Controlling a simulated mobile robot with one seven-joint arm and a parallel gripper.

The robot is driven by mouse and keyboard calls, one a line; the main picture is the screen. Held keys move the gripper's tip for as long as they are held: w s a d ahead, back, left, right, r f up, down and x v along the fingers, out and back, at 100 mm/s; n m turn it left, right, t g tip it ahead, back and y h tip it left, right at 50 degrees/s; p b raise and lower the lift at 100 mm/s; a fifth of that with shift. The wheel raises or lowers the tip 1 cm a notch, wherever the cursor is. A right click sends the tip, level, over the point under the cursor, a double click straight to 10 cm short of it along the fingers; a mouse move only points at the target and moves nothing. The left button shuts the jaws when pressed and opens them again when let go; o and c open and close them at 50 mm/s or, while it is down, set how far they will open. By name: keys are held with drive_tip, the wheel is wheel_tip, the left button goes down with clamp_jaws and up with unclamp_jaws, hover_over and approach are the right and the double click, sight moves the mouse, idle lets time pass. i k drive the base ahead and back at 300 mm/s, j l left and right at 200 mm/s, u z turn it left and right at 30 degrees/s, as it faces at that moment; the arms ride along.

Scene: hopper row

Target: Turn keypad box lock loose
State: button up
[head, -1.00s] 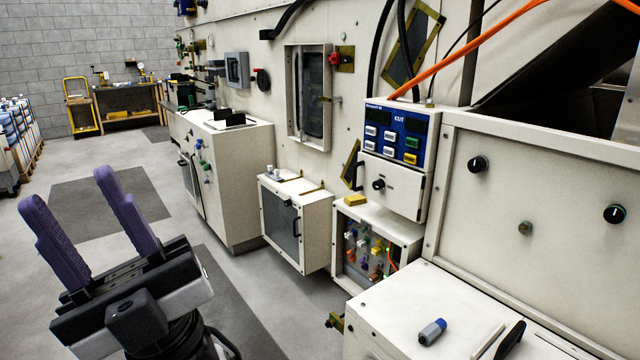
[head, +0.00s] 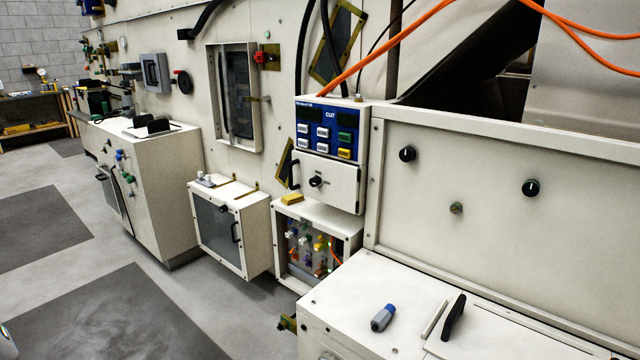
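The keypad box (head: 345,190) is a white box on the wall in the middle of the head view. Its blue keypad panel (head: 322,135) above carries several white, green and yellow buttons. A black lock knob (head: 316,181) sits on the white front below the keypad, and a black handle (head: 293,173) is at its left edge. The front looks shut; the knob's exact angle is too small to tell. My gripper is out of view.
Below stand an open-fronted box with coloured wiring (head: 310,250) and a grey-windowed cabinet (head: 222,235). A white bench (head: 350,290) at front right holds a blue-grey tool (head: 383,317). Orange cables (head: 400,40) hang above. The floor at left is clear.

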sight(315, 181)
drive_tip(key=i+j+u, duration=0.2)
drive_tip(key=i, duration=0.3)
drive_tip(key=i+u, duration=0.25)
drive_tip(key=i, duration=0.3)
